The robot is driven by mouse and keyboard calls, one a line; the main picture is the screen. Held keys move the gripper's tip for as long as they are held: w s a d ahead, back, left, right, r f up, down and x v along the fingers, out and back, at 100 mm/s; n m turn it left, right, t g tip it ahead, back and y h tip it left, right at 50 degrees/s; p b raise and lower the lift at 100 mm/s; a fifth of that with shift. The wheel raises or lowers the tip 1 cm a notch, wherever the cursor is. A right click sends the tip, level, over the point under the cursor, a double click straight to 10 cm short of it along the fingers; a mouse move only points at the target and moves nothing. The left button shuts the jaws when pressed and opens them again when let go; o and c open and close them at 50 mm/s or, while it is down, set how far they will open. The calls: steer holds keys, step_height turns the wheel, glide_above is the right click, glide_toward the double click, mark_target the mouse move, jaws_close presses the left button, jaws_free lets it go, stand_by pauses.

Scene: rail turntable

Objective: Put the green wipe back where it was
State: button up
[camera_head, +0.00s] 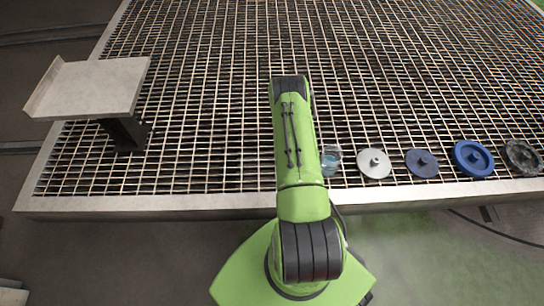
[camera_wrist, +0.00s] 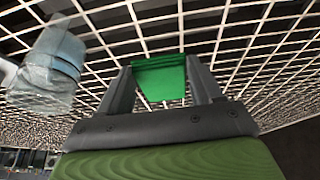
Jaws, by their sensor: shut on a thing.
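The green wipe (camera_wrist: 158,78) shows in the wrist view as a small bright green piece between the two fingers of my gripper (camera_wrist: 160,70). The fingers are shut on it. Pale grating bars lie beyond it in that view; I cannot tell whether the wipe touches them. In the head view my own arm hides both the gripper and the wipe.
A translucent bluish container (camera_head: 331,160) stands beside my arm; a similar one (camera_wrist: 52,65) shows at left in the wrist view. A white disc (camera_head: 374,164), slate-blue disc (camera_head: 422,163), blue disc (camera_head: 473,159) and dark disc (camera_head: 522,157) line the grating's (camera_head: 210,130) near edge. A raised plate (camera_head: 95,85) stands left.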

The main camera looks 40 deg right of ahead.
step_height(320, 180, down, 10)
steer(key=b, duration=0.4)
steer(key=shift+f, duration=0.1)
steer(key=o, duration=0.9)
steer(key=shift+o, duration=0.2)
